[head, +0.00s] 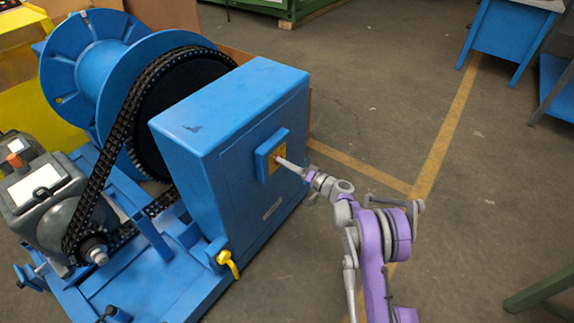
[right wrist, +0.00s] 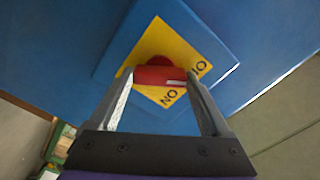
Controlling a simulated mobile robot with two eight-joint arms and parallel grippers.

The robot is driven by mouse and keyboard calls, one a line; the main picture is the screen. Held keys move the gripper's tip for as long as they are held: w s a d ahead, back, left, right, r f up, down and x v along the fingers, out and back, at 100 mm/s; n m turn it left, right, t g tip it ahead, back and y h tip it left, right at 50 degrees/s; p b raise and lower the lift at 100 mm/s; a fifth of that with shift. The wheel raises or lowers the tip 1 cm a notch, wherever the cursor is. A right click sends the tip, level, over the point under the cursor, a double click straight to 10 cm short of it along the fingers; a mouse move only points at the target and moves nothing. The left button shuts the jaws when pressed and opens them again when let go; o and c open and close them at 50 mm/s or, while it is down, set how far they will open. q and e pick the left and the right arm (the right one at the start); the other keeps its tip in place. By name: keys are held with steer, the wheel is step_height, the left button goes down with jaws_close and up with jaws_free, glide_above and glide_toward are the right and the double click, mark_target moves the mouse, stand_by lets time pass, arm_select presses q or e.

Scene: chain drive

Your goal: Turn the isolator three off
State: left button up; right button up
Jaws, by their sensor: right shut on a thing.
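The isolator is a small blue switch box (head: 262,158) with a yellow plate (head: 273,166), on the side of the large blue cabinet (head: 240,140). In the right wrist view its yellow plate (right wrist: 150,52) carries dark lettering and a red handle (right wrist: 150,75) with a white mark. My right gripper (head: 283,162) reaches the plate from the right. In the right wrist view its fingers (right wrist: 157,80) are on either side of the red handle and shut on it. The handle is hidden by the gripper in the head view. No number is readable. My left gripper is not in view.
A blue drum (head: 95,70) with a black chain (head: 115,130) and a grey motor (head: 50,190) stand left of the cabinet. A yellow handle (head: 228,263) sticks out at its base. The floor to the right is mostly clear, with a blue bench (head: 510,40) farther back.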

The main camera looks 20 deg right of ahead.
steer(key=shift+n, duration=1.2)
steer(key=o, duration=1.2)
steer(key=p+v, duration=0.1)
steer(key=v, duration=1)
